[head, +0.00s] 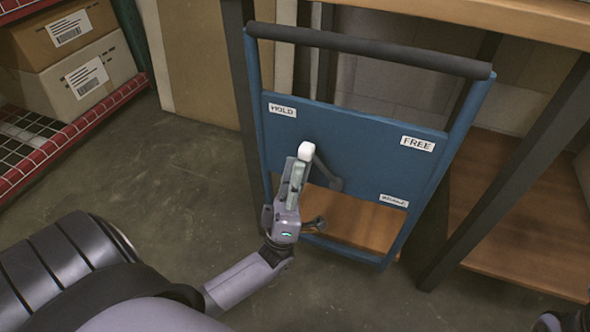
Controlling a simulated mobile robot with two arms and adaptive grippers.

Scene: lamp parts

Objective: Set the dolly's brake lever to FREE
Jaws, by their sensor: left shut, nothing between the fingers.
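The dolly (375,112) is a blue upright frame with a black top handle bar. Its panel bears a HOLD label (282,110) at upper left and a FREE label (417,144) at upper right. The brake lever is a grey arm (328,176) with a white knob (307,150). From its pivot at lower right it slants up and left, toward HOLD. My left gripper (299,163) is shut and empty, its fingertips at the knob. I cannot tell whether they touch it. The fingers hide part of the panel.
A third label (394,201), too small to read surely, sits low on the panel. A wooden-topped workbench (470,20) with dark legs stands close behind and right. Red-edged shelving (75,135) with cartons (85,80) is at left. The floor (170,175) between is clear.

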